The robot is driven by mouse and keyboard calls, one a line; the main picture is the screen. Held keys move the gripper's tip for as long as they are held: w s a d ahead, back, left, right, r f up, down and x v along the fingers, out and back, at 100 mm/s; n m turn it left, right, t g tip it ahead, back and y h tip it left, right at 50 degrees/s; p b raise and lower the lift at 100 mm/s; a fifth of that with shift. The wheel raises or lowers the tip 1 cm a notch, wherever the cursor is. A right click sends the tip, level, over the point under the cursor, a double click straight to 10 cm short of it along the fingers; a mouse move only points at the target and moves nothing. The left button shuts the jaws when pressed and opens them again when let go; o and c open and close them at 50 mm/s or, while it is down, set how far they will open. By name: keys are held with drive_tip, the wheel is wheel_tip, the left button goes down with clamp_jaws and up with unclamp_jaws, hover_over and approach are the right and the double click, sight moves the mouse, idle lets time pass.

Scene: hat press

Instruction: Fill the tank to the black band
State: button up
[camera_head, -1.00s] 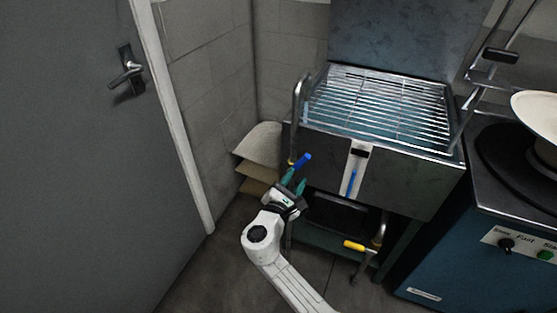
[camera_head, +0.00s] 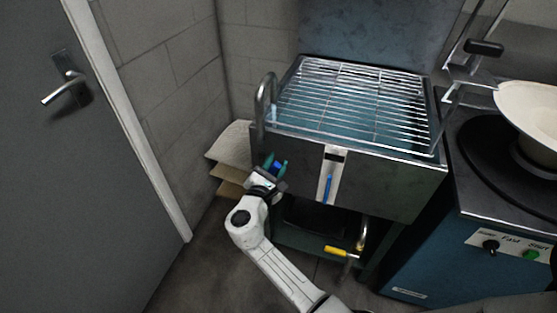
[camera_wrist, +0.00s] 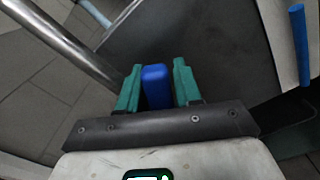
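The tank (camera_head: 215,163) is a steel box under a wire rack. On its front a white gauge strip (camera_head: 321,196) carries the black band (camera_head: 335,158) near its top. A blue column (camera_head: 328,188) in the strip ends below the band; it also shows in the wrist view (camera_wrist: 299,45). My gripper (camera_head: 276,167) is at the tank's front left. Its green fingers (camera_wrist: 157,88) are close on both sides of a blue handle (camera_wrist: 157,85) and appear shut on it. The fingers hide part of this handle.
A curved steel pipe (camera_head: 263,100) rises at the tank's left edge. A yellow handle (camera_head: 338,251) is on a pipe beneath the tank. A blue machine (camera_head: 430,262) with a hat form stands right. Stacked sheets (camera_head: 228,146) lie left of the tank, and a door (camera_head: 60,190) is further left.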

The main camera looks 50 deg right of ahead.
drive_tip(key=shift+c, duration=0.2)
drive_tip(key=shift+d, duration=0.1)
clamp_jaws()
drive_tip(key=shift+s+f, duration=0.1)
drive_tip(key=shift+f, duration=0.05)
drive_tip(key=f+m+b, duration=0.1)
drive_tip(key=b, duration=0.1)
drive_tip(key=s+m+b, duration=0.1)
drive_tip(key=m+b, duration=0.1)
drive_tip(key=shift+s+d+f, duration=0.3)
drive_tip(key=shift+f, duration=0.1)
drive_tip(key=m+b, duration=0.1)
drive_tip(key=s+f+m+b, duration=0.1)
drive_tip(key=b, duration=0.1)
drive_tip(key=f+m+b, duration=0.1)
drive_tip(key=m+b, duration=0.1)
drive_tip(key=shift+s+d, duration=0.25)
drive_tip(key=shift+s, duration=0.05)
drive_tip(key=shift+o, duration=0.2)
unclamp_jaws()
